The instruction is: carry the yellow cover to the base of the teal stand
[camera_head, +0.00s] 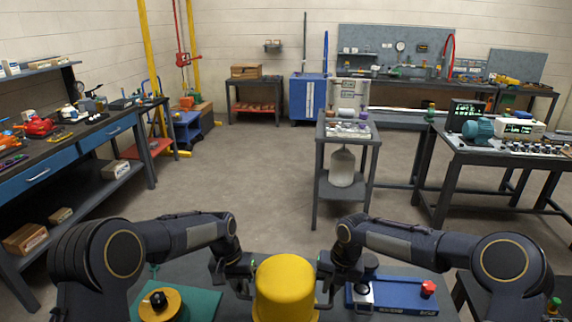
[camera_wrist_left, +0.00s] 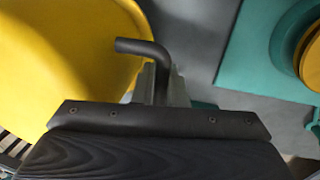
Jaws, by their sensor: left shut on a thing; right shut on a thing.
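The yellow cover (camera_head: 285,287) is a domed cylinder at the bottom middle of the head view, between my two grippers. My left gripper (camera_head: 243,287) is shut at its left side, on a dark bent handle (camera_wrist_left: 143,47) that shows in the left wrist view beside the yellow wall (camera_wrist_left: 60,60). My right gripper (camera_head: 326,285) is shut on the cover's right side. The teal stand's base (camera_head: 205,303) lies left of the cover, apart from it. A yellow disc (camera_head: 172,307) with a black knob sits on that base. The cover's lower edge is out of view.
A blue device (camera_head: 395,296) with a red knob sits on the grey worktop to the right of the cover. Beyond the worktop is open floor (camera_head: 240,180). A small trolley (camera_head: 348,130), a left bench (camera_head: 75,150) and a right table (camera_head: 480,155) stand around it.

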